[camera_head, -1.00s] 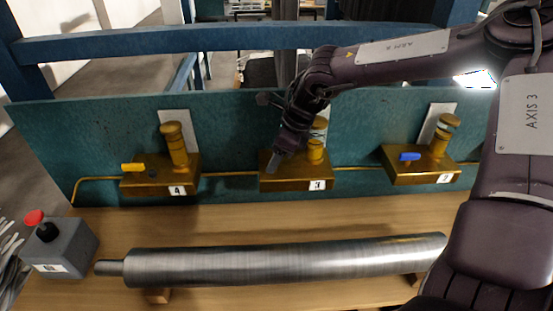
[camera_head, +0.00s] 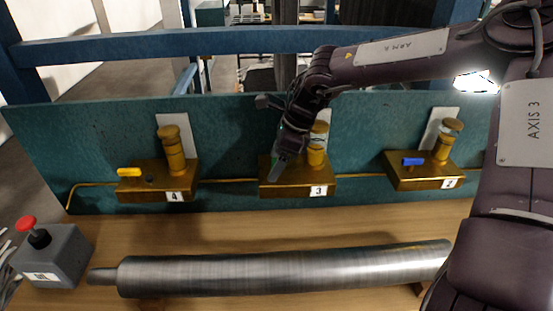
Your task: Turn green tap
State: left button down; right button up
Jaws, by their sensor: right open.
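The brass valve block labelled 3 (camera_head: 318,181) is mounted low on the teal panel in the middle. My right gripper (camera_head: 278,168) comes down from above over the left part of this block, its fingers pointing down. A small sliver of green, likely the green tap (camera_head: 275,157), shows beside the fingers; the rest is hidden behind them. The gripper is open; I cannot tell whether its fingers touch the tap. My left gripper is not in view.
Block 4 (camera_head: 160,186) with a yellow tap (camera_head: 129,172) is at left. Block 2 (camera_head: 422,178) with a blue tap (camera_head: 413,161) is at right. A grey roll (camera_head: 285,272) lies in front. A red-button box (camera_head: 52,255) stands at left. The wooden top (camera_head: 230,232) between is clear.

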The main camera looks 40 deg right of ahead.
jog(key=shift+s+d+r, duration=0.1)
jog(key=shift+d+r, duration=0.1)
jog(key=shift+r, duration=0.3)
jog(key=b+v, duration=0.1)
jog(key=v, duration=0.5)
jog(key=shift+r+b, duration=0.3)
jog(key=shift+b, duration=0.1)
jog(key=shift+s+d+r, duration=0.1)
jog(key=shift+d+r, duration=0.05)
